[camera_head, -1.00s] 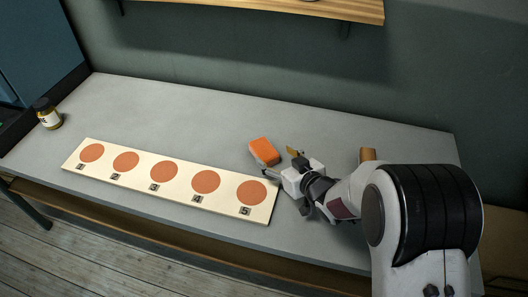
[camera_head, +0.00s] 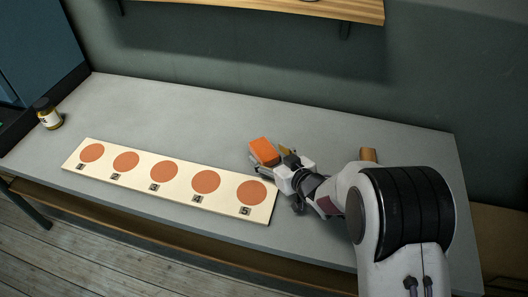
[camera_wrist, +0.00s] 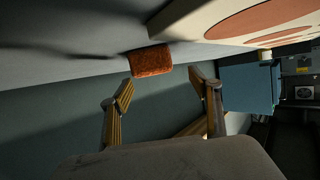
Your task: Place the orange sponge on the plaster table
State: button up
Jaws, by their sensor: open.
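The orange sponge (camera_head: 264,149) is a small block on the grey plaster table (camera_head: 330,140), just beyond the numbered board. In the wrist view the sponge (camera_wrist: 150,60) lies ahead of the fingertips, roughly between them, with a gap in front of it. My gripper (camera_head: 274,163) is at the sponge's lower right in the head view, low over the table. Its fingers (camera_wrist: 163,83) are spread apart and hold nothing. In the head view the near side of the sponge is partly covered by a finger, and contact cannot be told there.
A pale board (camera_head: 178,179) with several orange circles numbered along its edge lies left of my gripper. A small jar (camera_head: 48,115) stands at the table's far left. A brown cylindrical object (camera_head: 368,155) shows behind my arm. A wooden shelf (camera_head: 300,8) hangs above. The table's back is clear.

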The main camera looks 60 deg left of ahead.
aim_at(263, 147)
jog(key=shift+a, duration=0.1)
dwell(0.3)
jog(key=shift+w+a+f, duration=0.2)
jog(key=shift+a+f, duration=0.05)
jog(key=shift+a, duration=0.35)
jog(key=shift+w+a+f, duration=0.2)
jog(key=shift+a, duration=0.4)
jog(key=shift+x, duration=1.3)
jog(key=c, duration=1.1)
jog(key=shift+r, duration=0.15)
jog(key=shift+r, duration=4.9)
jog(key=shift+w+r, duration=0.1)
jog(key=shift+r, duration=0.05)
